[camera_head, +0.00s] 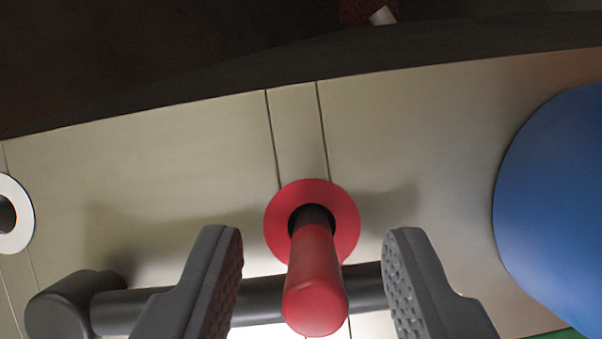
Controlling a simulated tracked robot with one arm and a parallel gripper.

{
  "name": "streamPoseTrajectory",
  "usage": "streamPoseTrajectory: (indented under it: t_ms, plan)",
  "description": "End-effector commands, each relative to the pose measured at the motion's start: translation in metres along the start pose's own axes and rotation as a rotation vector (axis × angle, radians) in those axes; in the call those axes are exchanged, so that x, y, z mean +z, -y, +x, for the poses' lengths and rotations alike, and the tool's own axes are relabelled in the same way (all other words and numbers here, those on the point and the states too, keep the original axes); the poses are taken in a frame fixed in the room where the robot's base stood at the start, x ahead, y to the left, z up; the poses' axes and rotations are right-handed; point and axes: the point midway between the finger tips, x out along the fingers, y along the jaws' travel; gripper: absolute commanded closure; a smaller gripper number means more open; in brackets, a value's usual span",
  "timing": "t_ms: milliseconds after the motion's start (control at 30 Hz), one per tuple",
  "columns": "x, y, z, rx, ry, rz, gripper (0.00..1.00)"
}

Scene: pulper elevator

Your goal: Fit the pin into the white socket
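The red pin (315,280) stands in the red ring socket (343,232), its rounded end towards the camera. The dark hole of that socket shows around the pin's far end. The white socket (22,239), a white ring with a dark hole, is at the far left, cut by the picture edge. My gripper (314,270) is open, one grey finger on each side of the pin. Gaps show between the pin and both fingers, so it is not held.
A dark grey bar handle (150,309) crosses below the red socket, behind the pin and fingers. A large blue round object (560,210) stands at the right. The beige panel (150,160) is clear between the sockets. Dark space lies beyond its upper edge.

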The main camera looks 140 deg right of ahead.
Motion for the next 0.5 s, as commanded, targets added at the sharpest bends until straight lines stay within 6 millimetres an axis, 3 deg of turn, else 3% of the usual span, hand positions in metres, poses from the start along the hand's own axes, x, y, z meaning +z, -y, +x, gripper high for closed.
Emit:
streamPoseTrajectory:
  t_ms: [100, 333, 467, 500]
  plan:
    - [-0.0001, 0.0003, 0.0117, -0.001, 0.001, 0.0, 0.6]
    - [-0.0003, -0.0003, 0.0135, 0.001, -0.001, 0.0, 0.6]
    - [-0.0001, -0.0003, 0.0136, 0.001, -0.001, 0.0, 0.96]
    - [-0.0001, -0.0004, 0.0135, 0.001, -0.001, 0.0, 1.0]
